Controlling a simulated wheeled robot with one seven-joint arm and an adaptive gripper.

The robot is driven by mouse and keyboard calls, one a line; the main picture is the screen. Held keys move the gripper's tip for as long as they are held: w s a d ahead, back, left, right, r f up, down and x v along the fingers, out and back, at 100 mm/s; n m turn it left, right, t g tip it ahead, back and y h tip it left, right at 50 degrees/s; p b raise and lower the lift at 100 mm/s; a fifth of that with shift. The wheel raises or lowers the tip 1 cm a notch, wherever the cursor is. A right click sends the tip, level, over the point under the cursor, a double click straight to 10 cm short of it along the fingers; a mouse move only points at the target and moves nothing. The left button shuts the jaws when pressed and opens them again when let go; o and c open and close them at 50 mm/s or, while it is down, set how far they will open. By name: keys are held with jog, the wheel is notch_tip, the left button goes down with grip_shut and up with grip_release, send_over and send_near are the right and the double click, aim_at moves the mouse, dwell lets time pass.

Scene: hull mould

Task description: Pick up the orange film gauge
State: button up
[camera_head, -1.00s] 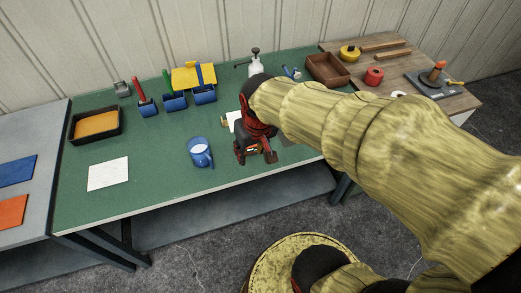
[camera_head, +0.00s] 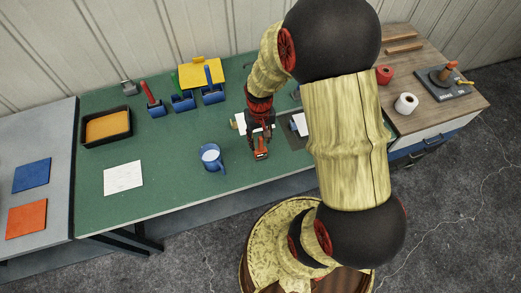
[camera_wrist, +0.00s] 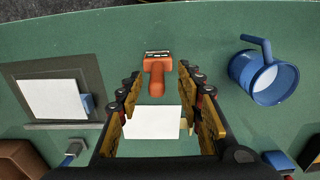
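The orange film gauge (camera_wrist: 157,75) lies on the green table in the wrist view, with a dark toothed-looking head at its far end. It also shows in the head view (camera_head: 261,154), just in front of my gripper. My gripper (camera_head: 260,138) points down over the table in the head view. In the wrist view my gripper (camera_wrist: 160,92) has its two fingers spread wide on either side of the gauge's handle line, with nothing between them held. The gap between fingertips and gauge is hard to judge.
A blue mug (camera_head: 211,157) with white contents stands left of the gauge. A white sheet (camera_wrist: 153,122) lies under the fingers. A dark mat (camera_wrist: 85,70) with another white sheet is beside it. Blue-headed tools (camera_head: 183,101) and a tray (camera_head: 106,127) stand further back.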

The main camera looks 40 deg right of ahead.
aim_at(260, 145)
jog(key=f, duration=0.4)
jog(key=shift+w+d+f, duration=0.15)
jog(key=shift+d+f, duration=0.1)
jog(key=shift+c, duration=0.8)
jog(key=c, duration=0.7)
grip_shut()
